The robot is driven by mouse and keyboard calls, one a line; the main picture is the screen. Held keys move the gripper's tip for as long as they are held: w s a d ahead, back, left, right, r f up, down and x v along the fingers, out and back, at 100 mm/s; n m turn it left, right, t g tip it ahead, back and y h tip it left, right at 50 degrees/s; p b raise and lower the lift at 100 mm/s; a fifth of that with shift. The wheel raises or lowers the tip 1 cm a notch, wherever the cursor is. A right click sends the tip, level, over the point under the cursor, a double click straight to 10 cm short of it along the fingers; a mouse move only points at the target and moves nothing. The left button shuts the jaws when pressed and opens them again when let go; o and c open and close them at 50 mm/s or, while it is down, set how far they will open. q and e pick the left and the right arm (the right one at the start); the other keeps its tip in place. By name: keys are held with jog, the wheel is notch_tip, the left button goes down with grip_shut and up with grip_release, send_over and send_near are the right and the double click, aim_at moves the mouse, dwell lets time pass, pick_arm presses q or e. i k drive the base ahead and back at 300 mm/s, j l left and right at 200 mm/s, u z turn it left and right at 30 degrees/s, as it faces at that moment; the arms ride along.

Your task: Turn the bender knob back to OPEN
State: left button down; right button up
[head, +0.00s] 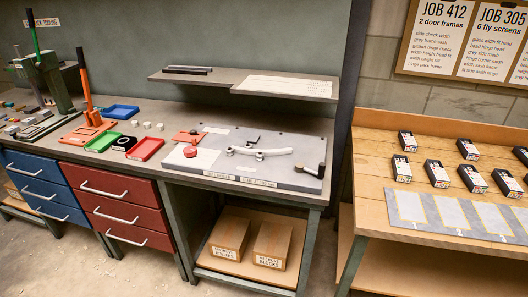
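A grey fixture plate (285,143) lies on the bench, with two small labels along its front edge that are too small to read. A round red knob (190,151) stands at its left end, beside an orange-red block (187,136). A pale curved strip (262,152) lies across its middle. A dark lever or knob (309,170) is at its right end. I cannot tell for sure which is the bender knob, nor read any OPEN mark. Neither of my grippers is in view.
A green press (48,80) and an orange-handled press (88,112) stand left, near blue, green and red (146,148) trays. A shelf (245,84) overhangs the bench behind the plate. A wooden table (375,160) with several small boxes stands right. Floor in front is clear.

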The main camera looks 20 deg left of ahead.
aim_at(190, 151)
jog(key=u, duration=1.3)
